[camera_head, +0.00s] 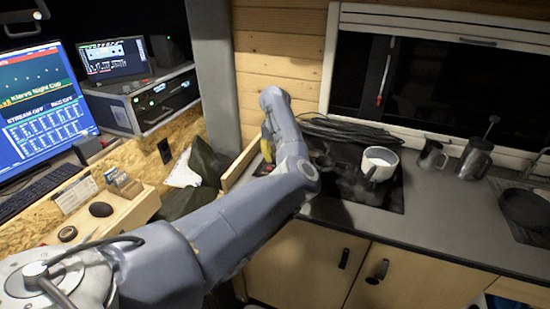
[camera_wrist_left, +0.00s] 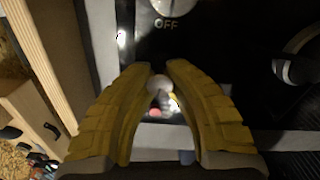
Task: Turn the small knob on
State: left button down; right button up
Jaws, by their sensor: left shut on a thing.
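The small knob (camera_wrist_left: 159,86) shows in the left wrist view as a pale round thing between the yellow fingers, by the edge of a black panel (camera_wrist_left: 215,60). My left gripper (camera_wrist_left: 159,70) is shut on it, with one finger on each side. A larger pale knob (camera_wrist_left: 172,6) with the word OFF below it is partly cut off at the top of that view. In the head view my left arm reaches over the counter and hides the knobs; only a bit of the yellow gripper (camera_head: 267,146) shows. My right gripper is in neither view.
A white mug (camera_head: 380,161) stands on the black cooktop (camera_head: 375,198), right of my left arm. Metal jugs (camera_head: 474,158) stand farther right. A desk with screens (camera_head: 42,100) is on the left.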

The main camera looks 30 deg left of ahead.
pick_arm(q)
jog(key=shift+f+n, duration=0.1)
jog(key=shift+n, duration=0.2)
jog(key=n, duration=0.4)
jog(key=shift+d+n, duration=0.1)
jog(key=shift+n, duration=0.2)
jog(key=n, duration=0.9)
jog(key=shift+w+d+f, duration=0.1)
jog(key=shift+n, duration=1.8)
jog(key=shift+w+d, duration=0.1)
